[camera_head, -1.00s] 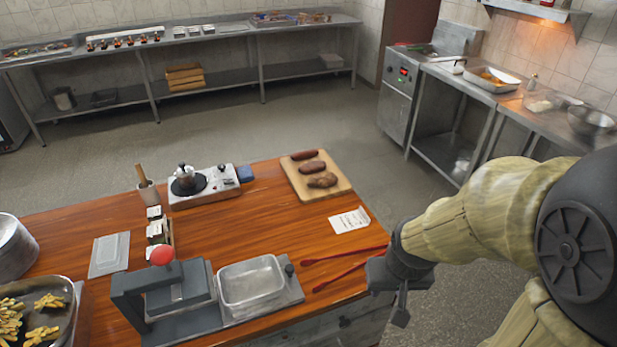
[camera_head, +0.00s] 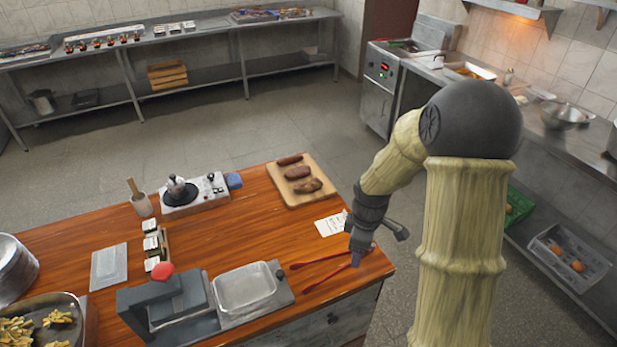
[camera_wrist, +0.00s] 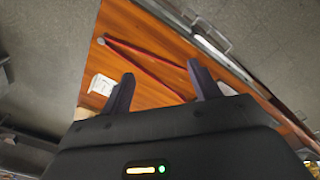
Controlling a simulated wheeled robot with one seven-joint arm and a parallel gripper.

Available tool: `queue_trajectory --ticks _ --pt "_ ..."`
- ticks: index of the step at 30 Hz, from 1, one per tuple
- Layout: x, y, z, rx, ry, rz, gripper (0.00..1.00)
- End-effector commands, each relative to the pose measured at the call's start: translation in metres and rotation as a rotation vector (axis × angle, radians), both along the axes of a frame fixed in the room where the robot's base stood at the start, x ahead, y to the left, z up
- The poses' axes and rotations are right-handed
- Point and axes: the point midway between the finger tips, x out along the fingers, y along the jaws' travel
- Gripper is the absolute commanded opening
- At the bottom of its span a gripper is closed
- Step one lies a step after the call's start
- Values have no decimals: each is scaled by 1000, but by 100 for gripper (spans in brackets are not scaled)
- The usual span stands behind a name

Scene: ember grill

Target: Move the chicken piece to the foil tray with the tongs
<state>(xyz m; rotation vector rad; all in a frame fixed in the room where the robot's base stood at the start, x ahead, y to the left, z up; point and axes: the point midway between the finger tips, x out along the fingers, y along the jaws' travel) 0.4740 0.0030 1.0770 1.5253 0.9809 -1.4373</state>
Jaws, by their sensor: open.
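The red tongs (camera_head: 326,277) lie on the wooden counter, their two arms spread in a V. They also show in the wrist view (camera_wrist: 147,52), beyond the fingers. My gripper (camera_head: 378,243) is open and empty, above the counter's right edge near the right end of the tongs; its fingers also show in the wrist view (camera_wrist: 160,84). The chicken piece (camera_head: 308,186) seems to be the irregular brown lump nearest the front of the cutting board (camera_head: 290,198). The silver foil tray (camera_head: 245,288) sits left of the tongs in a grey press-like device and looks empty.
Two smooth brown pieces (camera_head: 297,172) lie behind the lump. A white paper (camera_head: 331,224) lies between board and tongs. The grey press (camera_head: 165,305) with a red knob stands left of the tray. A pan of fries (camera_head: 45,330) is at front left. Open floor surrounds the counter.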

Motion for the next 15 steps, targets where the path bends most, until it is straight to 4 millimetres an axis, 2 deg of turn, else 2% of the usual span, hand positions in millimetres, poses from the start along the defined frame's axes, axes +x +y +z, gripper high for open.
queue_trajectory --ticks 3,9,15 --pt "26 2 -4 17 33 267 62" --pt "55 4 -25 58 51 646 62" --pt "65 5 -36 72 46 781 62"
